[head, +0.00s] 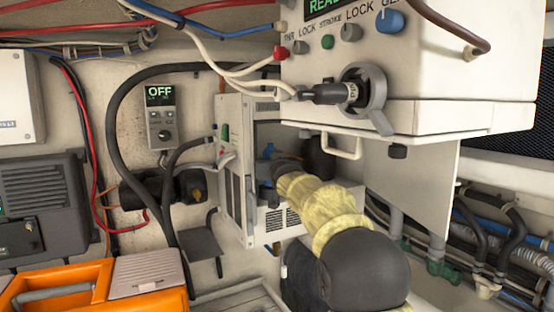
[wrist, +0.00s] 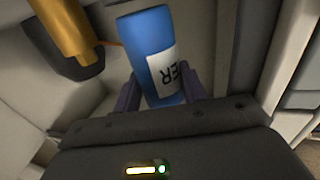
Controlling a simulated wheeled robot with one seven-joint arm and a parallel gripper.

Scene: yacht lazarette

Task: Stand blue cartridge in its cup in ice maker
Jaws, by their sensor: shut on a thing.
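The blue cartridge (wrist: 150,45) has a white label with dark letters, of which "ER" shows. My gripper (wrist: 160,88) is shut on it, with a dark finger on each side. In the head view my arm reaches into the open front of the white ice maker (head: 236,165), and my fingers are hard to make out there. A small blue patch (head: 268,151) shows inside, but I cannot tell if it is the cartridge. I cannot make out the cup, and the cartridge's lower end is hidden behind my gripper in the wrist view.
A gold cylinder with a black end (wrist: 68,35) is close left of the cartridge in the wrist view. A white control box (head: 410,85) overhangs my arm. A grey OFF panel (head: 160,115) hangs left of the ice maker, and an orange case (head: 60,285) stands front left.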

